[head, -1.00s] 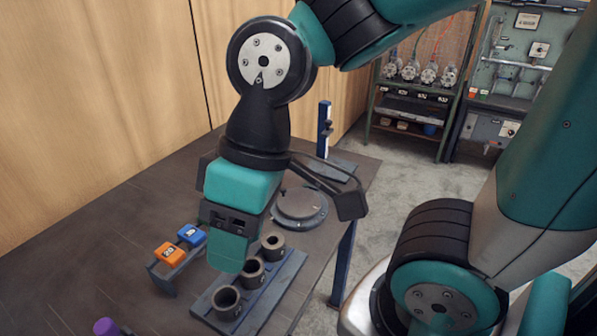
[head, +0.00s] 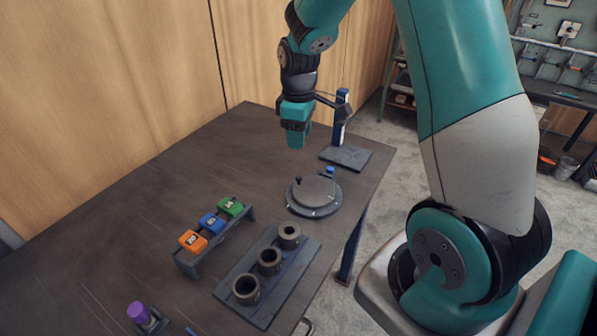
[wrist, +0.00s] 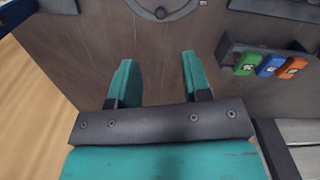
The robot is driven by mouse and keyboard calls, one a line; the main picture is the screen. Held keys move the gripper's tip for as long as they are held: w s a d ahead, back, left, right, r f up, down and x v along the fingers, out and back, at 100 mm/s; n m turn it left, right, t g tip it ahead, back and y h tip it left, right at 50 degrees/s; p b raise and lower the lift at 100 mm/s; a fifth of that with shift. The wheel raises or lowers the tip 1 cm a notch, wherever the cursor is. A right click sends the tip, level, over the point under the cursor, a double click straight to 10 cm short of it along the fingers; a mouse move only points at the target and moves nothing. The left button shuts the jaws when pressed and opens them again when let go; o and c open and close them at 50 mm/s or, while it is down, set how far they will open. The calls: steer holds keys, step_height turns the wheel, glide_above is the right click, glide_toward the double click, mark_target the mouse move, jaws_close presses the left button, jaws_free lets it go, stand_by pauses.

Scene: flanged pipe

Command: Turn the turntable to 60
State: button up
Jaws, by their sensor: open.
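The turntable (head: 316,196) is a grey round plate lying on the dark table near its right edge. A small dark knob (head: 298,181) stands on its rim, and a small blue part (head: 330,170) sits at its far side. The scale marks are too small to read in the head view. My gripper (head: 296,143) hangs above the table, behind and left of the turntable, apart from it. In the wrist view my gripper (wrist: 158,62) shows two teal fingers spread with nothing between them. Part of the turntable (wrist: 165,8) shows at the top edge there.
A blue post (head: 341,115) on a flat base stands behind the turntable. A rack with orange, blue and green blocks (head: 212,223) stands left. A tray with three grey rings (head: 268,262) lies in front. A purple-topped piece (head: 138,312) is front left. Wooden panels stand behind the table.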

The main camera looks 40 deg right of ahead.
mark_target(299, 177)
step_height(299, 177, down, 12)
steer(key=shift+p, duration=0.5)
steer(key=shift+c, duration=0.4)
jaws_close()
